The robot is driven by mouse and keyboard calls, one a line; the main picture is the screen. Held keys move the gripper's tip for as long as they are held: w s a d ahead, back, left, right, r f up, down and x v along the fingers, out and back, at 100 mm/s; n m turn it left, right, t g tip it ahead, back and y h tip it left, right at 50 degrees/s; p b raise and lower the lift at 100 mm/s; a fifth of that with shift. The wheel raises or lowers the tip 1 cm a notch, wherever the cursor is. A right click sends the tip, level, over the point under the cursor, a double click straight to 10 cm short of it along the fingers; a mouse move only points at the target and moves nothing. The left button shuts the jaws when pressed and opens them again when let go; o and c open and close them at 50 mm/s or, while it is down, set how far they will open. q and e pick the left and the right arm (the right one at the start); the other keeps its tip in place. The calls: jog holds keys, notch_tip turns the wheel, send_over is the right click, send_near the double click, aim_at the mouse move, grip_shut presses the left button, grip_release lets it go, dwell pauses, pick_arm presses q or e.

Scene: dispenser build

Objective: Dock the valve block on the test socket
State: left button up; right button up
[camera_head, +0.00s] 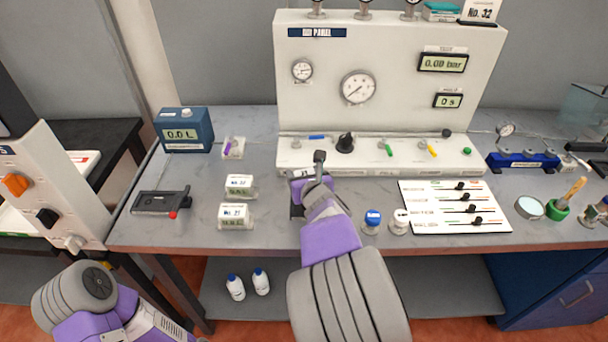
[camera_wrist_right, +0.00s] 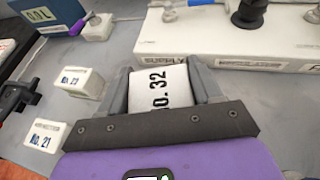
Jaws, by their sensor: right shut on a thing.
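A white valve block marked No. 32 (camera_wrist_right: 160,90) sits between the two grey fingers of my right gripper (camera_wrist_right: 164,84), which is shut on it. In the head view my right gripper (camera_head: 309,183) is over the bench, just in front of the white panel's base, and mostly hides the block. Two other labelled blocks stand to the left, No. 23 (camera_wrist_right: 82,84) and No. 21 (camera_wrist_right: 46,135). I cannot tell for sure which fixture is the test socket. My left arm shows at the lower left, but its gripper is out of view.
The test panel (camera_head: 420,110) stands at the back, with a card marked No. 32 (camera_head: 481,11). A blue meter (camera_head: 186,130) and a dark fixture (camera_head: 161,202) are at left. Two capped bottles, a slider board (camera_head: 420,222) and jars are at right. Bare bench lies around the blocks.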

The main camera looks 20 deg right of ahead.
jog(key=shift+f+b, duration=1.05)
jog(key=shift+f, duration=0.3)
jog(key=shift+p, duration=0.35)
jog(key=shift+f+b, duration=0.6)
jog(key=shift+f, duration=0.05)
dwell(0.5)
jog(key=o, duration=1.2)
jog(key=shift+o, duration=0.2)
jog(key=shift+s, duration=0.1)
jog(key=shift+p+v, duration=1.9)
jog(key=shift+v, duration=0.85)
jog(key=p+v, duration=0.3)
jog(key=v, duration=0.2)
jog(key=shift+s+r+p, duration=0.1)
jog(key=shift+s+p, duration=0.15)
jog(key=shift+p, duration=0.1)
